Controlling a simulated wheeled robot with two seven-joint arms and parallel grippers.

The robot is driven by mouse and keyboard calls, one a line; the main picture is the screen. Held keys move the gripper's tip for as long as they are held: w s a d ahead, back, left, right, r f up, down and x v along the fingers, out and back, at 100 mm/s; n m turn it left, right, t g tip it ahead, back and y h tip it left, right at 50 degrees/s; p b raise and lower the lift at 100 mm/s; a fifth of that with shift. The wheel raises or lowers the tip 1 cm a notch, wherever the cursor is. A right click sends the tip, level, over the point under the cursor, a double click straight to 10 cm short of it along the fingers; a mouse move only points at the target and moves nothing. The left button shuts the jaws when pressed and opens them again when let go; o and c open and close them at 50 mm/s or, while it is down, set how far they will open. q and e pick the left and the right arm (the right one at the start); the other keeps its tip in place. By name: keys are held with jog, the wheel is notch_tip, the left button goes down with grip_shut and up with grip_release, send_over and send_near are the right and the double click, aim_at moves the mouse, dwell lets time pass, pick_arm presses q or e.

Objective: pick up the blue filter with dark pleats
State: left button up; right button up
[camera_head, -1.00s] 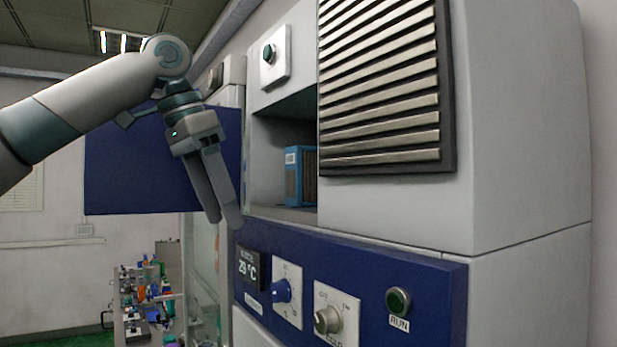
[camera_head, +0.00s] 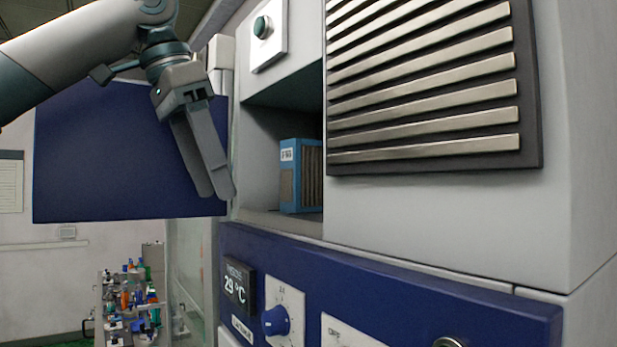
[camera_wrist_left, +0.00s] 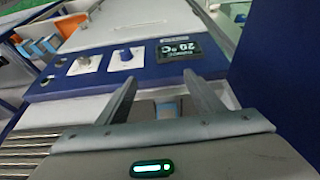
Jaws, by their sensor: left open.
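The blue filter with dark pleats (camera_head: 301,176) stands upright in the open compartment (camera_head: 262,150) of the grey machine. Its right side is hidden by the machine's louvred front. My left gripper (camera_head: 219,194) hangs outside the compartment, left of the filter and apart from it, with its fingers pointing down. In the left wrist view the gripper (camera_wrist_left: 163,88) shows its two fingers spread with nothing gripped between them. A small blue patch shows between the finger bases there, and I cannot tell what it is. My right gripper is not in view.
A dark blue door panel (camera_head: 110,150) stands open behind my left arm. The louvred grille (camera_head: 430,90) lies right of the compartment, and the blue control panel (camera_head: 400,290) with knobs lies below it. A cluttered cart (camera_head: 130,305) stands at lower left.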

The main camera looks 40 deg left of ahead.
pick_arm(q)
jog(key=w+p, duration=0.1)
jog(key=w, duration=0.1)
jog(key=w+d, duration=0.1)
jog(key=w, duration=0.1)
jog(key=w+p, duration=0.1)
jog(key=w, duration=0.2)
jog(key=shift+d+p, duration=0.3)
jog(key=shift+d, duration=0.05)
jog(key=shift+s, duration=0.1)
